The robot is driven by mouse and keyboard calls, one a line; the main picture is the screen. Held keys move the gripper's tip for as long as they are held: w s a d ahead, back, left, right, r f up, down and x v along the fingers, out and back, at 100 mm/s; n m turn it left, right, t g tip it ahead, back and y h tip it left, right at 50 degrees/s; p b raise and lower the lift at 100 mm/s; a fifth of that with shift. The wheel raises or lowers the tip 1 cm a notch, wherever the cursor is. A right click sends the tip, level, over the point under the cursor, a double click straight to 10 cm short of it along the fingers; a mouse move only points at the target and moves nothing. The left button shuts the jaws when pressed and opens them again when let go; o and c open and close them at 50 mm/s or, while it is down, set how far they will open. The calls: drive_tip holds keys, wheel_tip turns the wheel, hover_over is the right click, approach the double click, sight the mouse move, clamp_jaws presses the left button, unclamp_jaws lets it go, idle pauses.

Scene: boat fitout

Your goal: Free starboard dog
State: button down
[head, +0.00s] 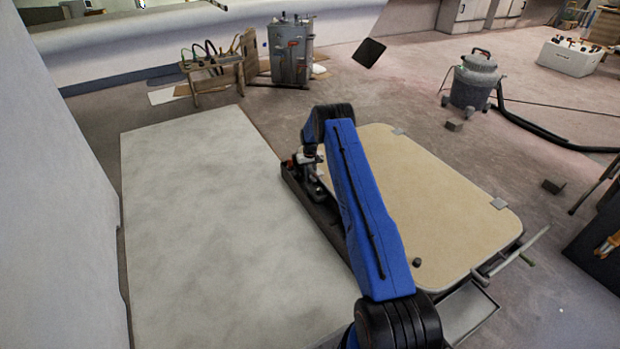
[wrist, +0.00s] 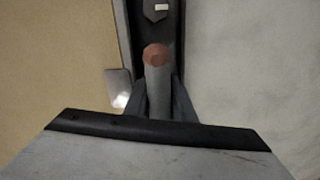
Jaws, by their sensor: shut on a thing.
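In the wrist view my gripper (wrist: 158,98) is shut on a grey lever with a rounded reddish-brown end (wrist: 156,55), likely the dog's handle. The lever lies between the two fingers and points up the picture over a dark channel (wrist: 170,60). The lever's lower part is hidden by the gripper. A small metal tab (wrist: 118,88) sits just left of the fingers at the edge of the tan hatch panel (wrist: 60,50). In the head view my gripper (head: 310,168) is at the panel's left edge, partly hidden by my blue arm; the tan panel (head: 440,190) also shows there.
A large pale slab (head: 200,220) lies left of the channel. A vacuum (head: 473,80) and a grey tank (head: 290,50) stand behind.

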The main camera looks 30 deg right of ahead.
drive_tip(key=c, duration=2.4)
unclamp_jaws()
drive_tip(key=shift+m, duration=1)
drive_tip(key=shift+c, duration=0.2)
drive_tip(key=shift+o, duration=0.2)
drive_tip(key=o, duration=0.8)
drive_tip(key=shift+c, duration=0.2)
